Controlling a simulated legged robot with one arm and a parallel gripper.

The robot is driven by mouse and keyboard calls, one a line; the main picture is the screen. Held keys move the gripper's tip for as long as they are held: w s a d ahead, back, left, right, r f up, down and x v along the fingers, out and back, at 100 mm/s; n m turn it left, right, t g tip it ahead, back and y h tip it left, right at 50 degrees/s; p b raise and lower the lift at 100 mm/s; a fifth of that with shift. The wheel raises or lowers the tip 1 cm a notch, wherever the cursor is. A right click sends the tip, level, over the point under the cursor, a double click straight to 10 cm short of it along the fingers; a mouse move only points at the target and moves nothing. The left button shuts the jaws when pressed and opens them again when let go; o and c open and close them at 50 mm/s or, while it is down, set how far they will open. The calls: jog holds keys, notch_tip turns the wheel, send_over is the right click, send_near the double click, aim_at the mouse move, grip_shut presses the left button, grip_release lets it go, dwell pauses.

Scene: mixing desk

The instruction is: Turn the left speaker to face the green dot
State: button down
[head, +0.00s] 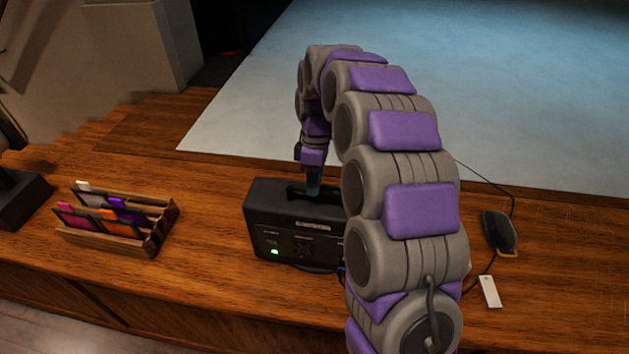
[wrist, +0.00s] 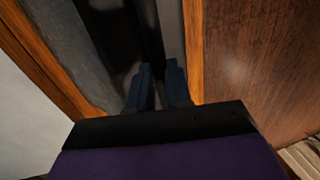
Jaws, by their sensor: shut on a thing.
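A black box-shaped unit (head: 275,222), apparently the speaker, stands on the wooden desk with a panel of knobs or sockets and a small lit green spot (head: 275,251) facing my body camera. My arm hides its right end. My gripper (head: 313,188) reaches down from above and is shut on the handle on top of the unit. In the wrist view, the two dark fingers of my gripper (wrist: 160,75) are close together over the dark top of the unit (wrist: 70,45). No separate green dot on the desk is visible.
A wooden rack (head: 150,240) with several coloured cards stands to the left. A computer mouse (head: 499,231) with a cable and a small white stick (head: 489,291) lie to the right. A dark stand (head: 20,198) is at the far left. Bare desk lies between rack and unit.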

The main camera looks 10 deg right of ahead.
jog(key=w+a+m+p, duration=0.1)
jog(key=m, duration=0.1)
jog(key=a+m+p, duration=0.1)
jog(key=m+p, duration=0.1)
jog(key=shift+w+a+r+y, duration=0.15)
jog(key=shift+w+y, duration=0.25)
jog(key=w+m+p, duration=0.1)
jog(key=w+a+m+p, duration=0.1)
jog(key=m, duration=0.1)
jog(key=shift+a+t, duration=0.1)
jog(key=shift+t, duration=0.3)
jog(key=shift+w+a+m+p, duration=0.25)
jog(key=shift+w+m+p, duration=0.5)
jog(key=shift+m, duration=0.25)
jog(key=c, duration=1.1)
grip_release()
jog(key=shift+o, duration=0.2)
jog(key=shift+s, duration=0.1)
jog(key=w+d+r+p, duration=0.1)
jog(key=d+r, duration=0.2)
jog(key=r, duration=1.3)
jog(key=shift+w+r+p, duration=0.2)
jog(key=shift+r+p, duration=0.1)
jog(key=shift+r, duration=0.05)
